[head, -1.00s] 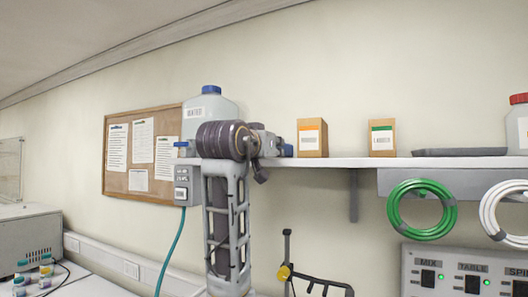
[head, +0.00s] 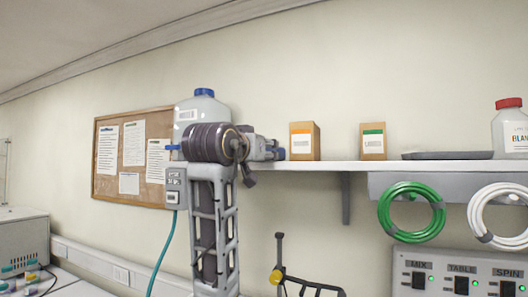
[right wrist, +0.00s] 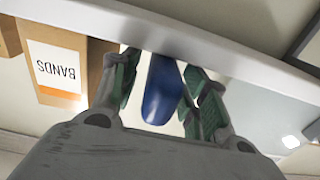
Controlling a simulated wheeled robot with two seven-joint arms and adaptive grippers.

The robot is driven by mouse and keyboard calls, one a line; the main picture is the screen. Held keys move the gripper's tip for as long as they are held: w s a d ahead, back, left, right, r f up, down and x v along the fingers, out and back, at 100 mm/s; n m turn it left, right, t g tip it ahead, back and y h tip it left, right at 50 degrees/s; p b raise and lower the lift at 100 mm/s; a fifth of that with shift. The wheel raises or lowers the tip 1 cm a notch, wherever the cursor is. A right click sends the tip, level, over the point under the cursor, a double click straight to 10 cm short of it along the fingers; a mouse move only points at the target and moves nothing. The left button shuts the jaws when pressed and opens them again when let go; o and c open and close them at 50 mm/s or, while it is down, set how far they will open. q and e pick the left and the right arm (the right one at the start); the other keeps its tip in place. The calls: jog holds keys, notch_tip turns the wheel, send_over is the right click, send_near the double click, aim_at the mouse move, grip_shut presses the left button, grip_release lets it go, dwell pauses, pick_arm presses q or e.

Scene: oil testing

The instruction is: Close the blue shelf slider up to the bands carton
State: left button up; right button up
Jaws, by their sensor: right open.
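In the head view, my right gripper (head: 272,151) is at the shelf's edge, just left of the bands carton (head: 304,142), a brown box with an orange-striped label. The blue slider (head: 281,154) shows as a small blue patch at the fingertips. In the right wrist view, the blue slider (right wrist: 162,90) lies between the open fingers of my right gripper (right wrist: 160,88). I cannot tell whether either finger touches it. The bands carton (right wrist: 62,68) appears upside down on the left, with a finger between it and the slider. My left gripper is not in view.
On the white shelf (head: 330,165) stand a green-striped carton (head: 373,141), a dark tray (head: 445,155) and a red-capped jug (head: 510,130). A blue-capped jug (head: 204,108) stands behind my arm. Green (head: 411,209) and white (head: 500,215) hoses hang below the shelf.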

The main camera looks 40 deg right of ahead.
jog(key=v, duration=1.1)
jog(key=shift+c, duration=0.3)
jog(key=c, duration=0.4)
jog(key=shift+w+a+n+p, duration=0.3)
jog(key=shift+w+a+p, duration=0.05)
jog(key=shift+a+p, duration=0.05)
grip_shut()
jog(key=w+a+n+g+h+p, duration=0.1)
jog(key=w+a+n+g, duration=0.3)
jog(key=n, duration=1)
jog(key=shift+w+a+f+n, duration=0.4)
jog(key=shift+w+a, duration=0.65)
jog(key=shift+w, duration=1.2)
